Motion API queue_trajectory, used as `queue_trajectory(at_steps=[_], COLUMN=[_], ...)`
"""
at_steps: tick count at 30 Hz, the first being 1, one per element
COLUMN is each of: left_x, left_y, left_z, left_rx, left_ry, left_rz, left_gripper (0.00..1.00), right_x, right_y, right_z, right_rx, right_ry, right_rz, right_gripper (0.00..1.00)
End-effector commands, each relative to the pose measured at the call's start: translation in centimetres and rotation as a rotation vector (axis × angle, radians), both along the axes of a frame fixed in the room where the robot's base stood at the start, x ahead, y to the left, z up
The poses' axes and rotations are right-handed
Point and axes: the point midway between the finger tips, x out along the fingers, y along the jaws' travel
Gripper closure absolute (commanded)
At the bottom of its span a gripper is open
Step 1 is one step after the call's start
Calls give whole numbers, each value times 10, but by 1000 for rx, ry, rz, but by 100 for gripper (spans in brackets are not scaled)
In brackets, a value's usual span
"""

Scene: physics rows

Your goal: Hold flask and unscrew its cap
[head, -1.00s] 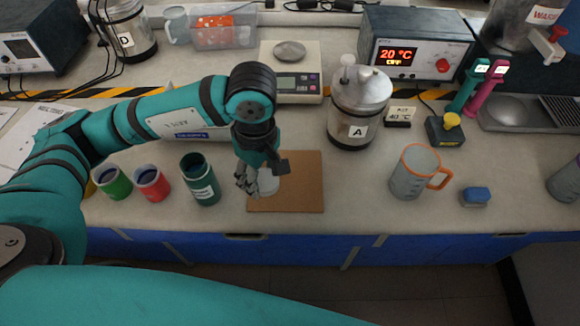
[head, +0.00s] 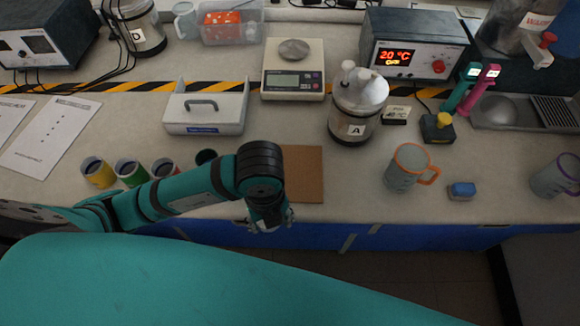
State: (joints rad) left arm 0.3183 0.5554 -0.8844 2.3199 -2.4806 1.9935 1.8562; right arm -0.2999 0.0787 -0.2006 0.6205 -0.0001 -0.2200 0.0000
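A dark green container (head: 207,157), perhaps the flask, stands left of my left forearm. Only its dark, round top shows; the rest is hidden behind the arm. No separate cap is clearly visible. My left gripper (head: 268,224) points down at the front edge of the bench, by the lower left of the brown board (head: 305,175). Its fingers are mostly hidden under the wrist, so I cannot tell whether it is open or holds anything. The visible part of the board is bare. My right gripper is not in view.
Yellow (head: 97,172), green (head: 130,173) and red (head: 163,168) cups stand left of the dark green container. A white caddy (head: 206,108), scale (head: 293,80) and jar A (head: 357,105) stand behind. An orange-rimmed mug (head: 408,168) and blue block (head: 462,190) are right.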

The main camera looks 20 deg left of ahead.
Motion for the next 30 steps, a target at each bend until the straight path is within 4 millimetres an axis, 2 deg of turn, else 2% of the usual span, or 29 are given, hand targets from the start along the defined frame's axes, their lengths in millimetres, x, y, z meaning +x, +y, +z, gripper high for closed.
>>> queue_trajectory(at_steps=[4, 12, 18, 21, 25, 30], left_x=[26, 99, 142, 153, 157, 156], left_y=[1, 1, 2, 2, 3, 2], left_z=[0, -6, -11, -13, -19, -42], left_rx=[2, 0, -1, 0, 0, -1], left_ry=[-1, 1, 1, 1, 4, 4], left_rz=[25, 22, 19, 17, 17, 17], left_gripper=[87, 87, 87, 87, 87, 87], right_x=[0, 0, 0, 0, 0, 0], right_y=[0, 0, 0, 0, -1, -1], right_z=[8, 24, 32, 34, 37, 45], right_rx=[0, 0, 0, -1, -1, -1], right_ry=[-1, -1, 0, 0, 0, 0], right_rz=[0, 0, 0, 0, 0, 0], right_gripper=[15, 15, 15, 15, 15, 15])
